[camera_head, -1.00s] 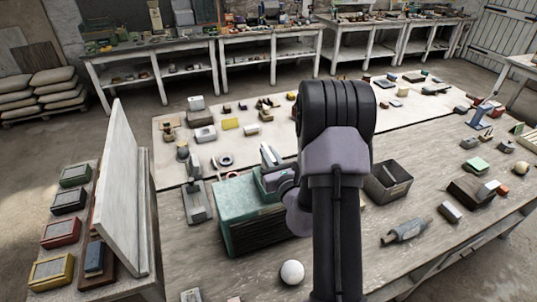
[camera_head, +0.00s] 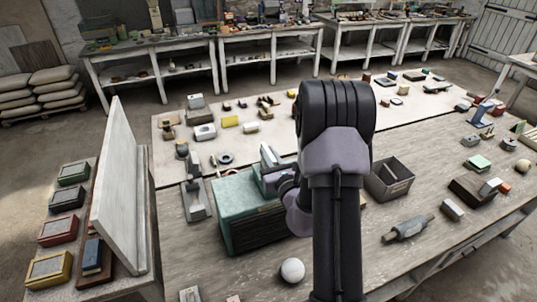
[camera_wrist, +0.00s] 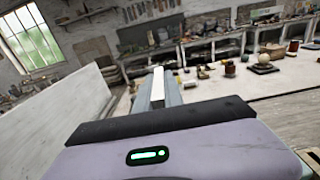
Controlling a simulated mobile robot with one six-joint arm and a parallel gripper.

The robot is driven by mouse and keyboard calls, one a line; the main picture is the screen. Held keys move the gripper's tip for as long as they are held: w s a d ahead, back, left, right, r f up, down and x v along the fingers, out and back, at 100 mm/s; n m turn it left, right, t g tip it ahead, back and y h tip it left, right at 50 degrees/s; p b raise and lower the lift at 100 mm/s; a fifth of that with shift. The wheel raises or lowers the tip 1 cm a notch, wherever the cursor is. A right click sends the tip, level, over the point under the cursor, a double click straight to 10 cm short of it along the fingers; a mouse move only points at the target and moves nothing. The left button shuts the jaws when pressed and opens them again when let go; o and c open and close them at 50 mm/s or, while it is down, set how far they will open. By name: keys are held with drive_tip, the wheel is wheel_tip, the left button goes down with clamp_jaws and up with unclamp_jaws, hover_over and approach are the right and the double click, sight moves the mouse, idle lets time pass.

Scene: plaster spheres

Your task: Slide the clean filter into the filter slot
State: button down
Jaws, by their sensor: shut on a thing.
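My gripper (camera_head: 272,178) is at the top of a teal box (camera_head: 233,196) with a dark ribbed front in the head view. My arm hides part of the gripper and the box's right side. In the wrist view my gripper (camera_wrist: 163,90) is shut on a narrow pale piece (camera_wrist: 158,84), seen nearly end-on, which looks like the clean filter. Its full shape is hidden. I cannot tell whether it touches the box, and no slot opening shows clearly.
A white plaster sphere (camera_head: 292,270) lies in front of the box. A grey open bin (camera_head: 390,182) stands to the right. A pale upright board (camera_head: 120,190) and several framed blocks (camera_head: 58,231) are at left. A grey roller (camera_head: 408,228) lies on the table's right side.

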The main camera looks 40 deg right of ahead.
drive_tip(key=shift+f+b, duration=1.5)
drive_tip(key=shift+f, duration=0.25)
drive_tip(key=c, duration=1.4)
unclamp_jaws()
drive_tip(key=shift+o, duration=0.2)
wheel_tip(320, 180, up, 4)
drive_tip(key=p, duration=0.3)
drive_tip(key=shift+r, duration=0.1)
